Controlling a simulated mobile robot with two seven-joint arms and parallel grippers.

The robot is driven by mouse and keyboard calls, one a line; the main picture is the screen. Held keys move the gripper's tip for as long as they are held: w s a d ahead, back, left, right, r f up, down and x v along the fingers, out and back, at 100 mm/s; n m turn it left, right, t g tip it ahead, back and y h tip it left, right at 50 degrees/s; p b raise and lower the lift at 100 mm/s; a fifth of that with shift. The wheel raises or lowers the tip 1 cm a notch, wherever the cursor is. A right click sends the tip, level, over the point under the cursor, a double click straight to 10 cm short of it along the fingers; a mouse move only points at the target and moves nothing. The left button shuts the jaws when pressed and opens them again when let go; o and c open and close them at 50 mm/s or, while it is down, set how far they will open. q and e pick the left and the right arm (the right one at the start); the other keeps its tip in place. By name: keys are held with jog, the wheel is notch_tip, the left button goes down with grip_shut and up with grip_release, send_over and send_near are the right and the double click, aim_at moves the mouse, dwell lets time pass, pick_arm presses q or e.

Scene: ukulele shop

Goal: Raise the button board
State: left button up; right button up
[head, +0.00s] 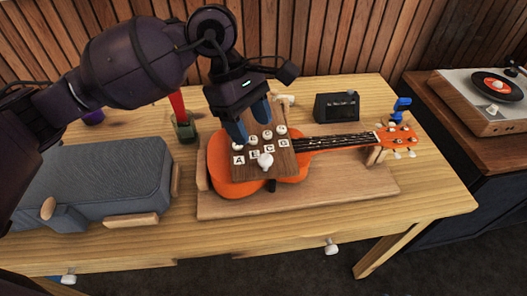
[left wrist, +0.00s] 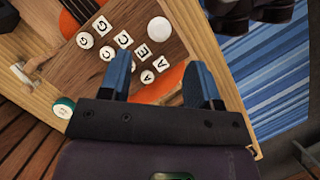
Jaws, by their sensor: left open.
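The button board (head: 284,167) is a brown wooden board with white round buttons, letter tiles and a larger white knob. It lies over the body of an orange ukulele (head: 220,165). My left gripper (head: 248,125) is open with its blue fingers pointing down at the board's back left part. In the left wrist view, the board (left wrist: 178,42) lies beyond the open fingertips (left wrist: 158,68), and the fingers overlap its near edge in the picture. I cannot tell whether they touch it. My right gripper is not in view.
The ukulele rests on a wooden base (head: 340,192) on the table (head: 440,195). A grey case (head: 95,180) lies at the left, with a green cup (head: 186,132) behind it. A small black amplifier (head: 337,106) and a blue object (head: 401,108) stand at the back right.

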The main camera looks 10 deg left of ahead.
aim_at(264, 156)
pick_arm(q)
jog(key=x, duration=0.7)
jog(key=shift+f, duration=0.15)
jog(key=shift+d, duration=0.1)
grip_shut()
